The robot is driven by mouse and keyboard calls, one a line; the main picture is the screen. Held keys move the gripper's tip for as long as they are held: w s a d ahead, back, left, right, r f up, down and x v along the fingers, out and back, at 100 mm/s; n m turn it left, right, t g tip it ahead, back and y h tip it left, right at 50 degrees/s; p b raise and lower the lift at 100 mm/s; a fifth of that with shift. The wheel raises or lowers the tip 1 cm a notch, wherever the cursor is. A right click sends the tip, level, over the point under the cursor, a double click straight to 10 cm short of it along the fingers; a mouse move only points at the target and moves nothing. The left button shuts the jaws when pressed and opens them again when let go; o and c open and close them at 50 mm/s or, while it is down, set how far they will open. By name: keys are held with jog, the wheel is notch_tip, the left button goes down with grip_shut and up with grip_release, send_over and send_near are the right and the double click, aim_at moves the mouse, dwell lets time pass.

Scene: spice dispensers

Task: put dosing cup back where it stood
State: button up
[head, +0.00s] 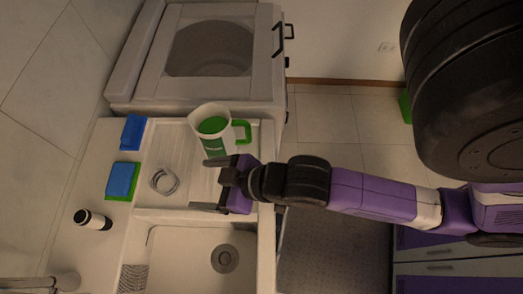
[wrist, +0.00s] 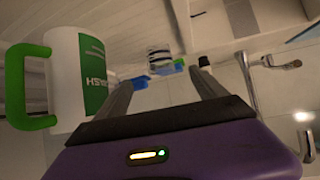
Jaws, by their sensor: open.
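The dosing cup, a small clear round cup (head: 163,180), stands on the white drainer surface beside the sink. In the wrist view a small clear object with dark bands, seemingly this cup (wrist: 159,56), shows beyond my fingertips. My gripper (head: 205,185) is open and empty, its fingers pointing left toward the cup with a gap between. The open fingers also show in the wrist view (wrist: 168,76). Nothing is held.
A white jug with green handle (head: 212,142) stands close above my gripper. A blue box (head: 133,132), a blue-and-green sponge (head: 121,180) and a black-and-white bottle (head: 92,219) lie to the left. The sink (head: 190,250) is below.

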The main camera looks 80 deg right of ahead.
jog(key=s+r+t, duration=0.3)
jog(key=s+r, duration=0.3)
jog(key=s, duration=0.6)
jog(key=shift+s+r+t, duration=0.3)
jog(key=shift+s+r, duration=0.1)
jog(key=shift+d, duration=0.1)
notch_tip(320, 180, down, 4)
jog(key=b, duration=0.3)
jog(key=shift+r+b, duration=0.1)
jog(key=shift+b, duration=0.3)
